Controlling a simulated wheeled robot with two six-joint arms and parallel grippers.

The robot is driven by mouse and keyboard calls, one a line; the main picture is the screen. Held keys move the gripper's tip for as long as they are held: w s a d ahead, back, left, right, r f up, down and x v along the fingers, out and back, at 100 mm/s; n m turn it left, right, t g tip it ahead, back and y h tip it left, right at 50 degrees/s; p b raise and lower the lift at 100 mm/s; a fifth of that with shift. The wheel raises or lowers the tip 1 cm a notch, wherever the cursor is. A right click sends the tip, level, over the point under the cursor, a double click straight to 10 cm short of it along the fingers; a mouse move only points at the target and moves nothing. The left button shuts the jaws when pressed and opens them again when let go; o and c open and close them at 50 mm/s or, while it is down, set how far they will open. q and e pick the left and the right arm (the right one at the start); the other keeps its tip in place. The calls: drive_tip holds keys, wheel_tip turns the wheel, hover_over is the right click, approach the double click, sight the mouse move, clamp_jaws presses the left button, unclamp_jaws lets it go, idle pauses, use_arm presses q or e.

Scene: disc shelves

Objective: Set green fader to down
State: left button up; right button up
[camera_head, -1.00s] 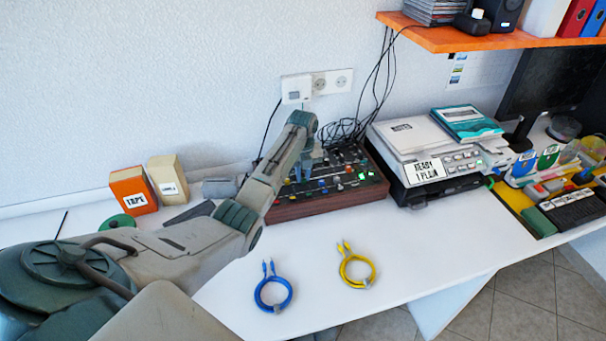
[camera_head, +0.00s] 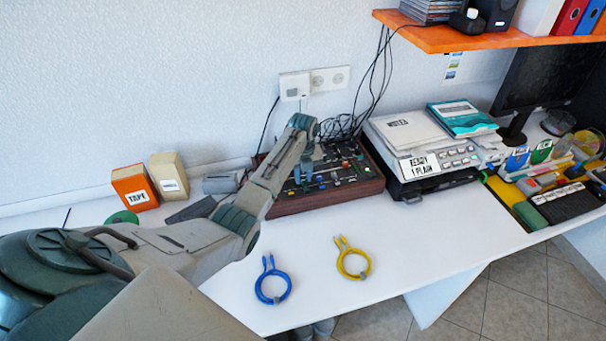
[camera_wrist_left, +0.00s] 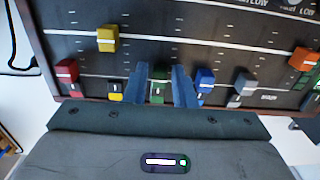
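The mixer (camera_head: 325,202) is a dark panel in a wooden case against the wall. In the left wrist view its panel (camera_wrist_left: 200,20) shows tracks with coloured fader caps. The green fader (camera_wrist_left: 158,82) sits at the near end of the panel in that picture. My left gripper (camera_wrist_left: 161,86) has its two blue fingers on either side of the green cap, with a gap visible on the right. In the head view my left gripper (camera_head: 305,172) is over the mixer and small. My right gripper is out of view.
In the left wrist view a blue fader (camera_wrist_left: 205,80) stands right of the fingers and a yellow fader (camera_wrist_left: 108,39) up and left. A printer-like device (camera_head: 430,150) stands right of the mixer. Blue (camera_head: 272,285) and yellow (camera_head: 353,262) cables lie on the white table.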

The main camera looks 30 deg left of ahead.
use_arm(q)
drive_tip(key=shift+o, duration=0.9)
wheel_tip(320, 180, up, 11)
drive_tip(key=b, duration=0.2)
drive_tip(key=shift+f, duration=0.1)
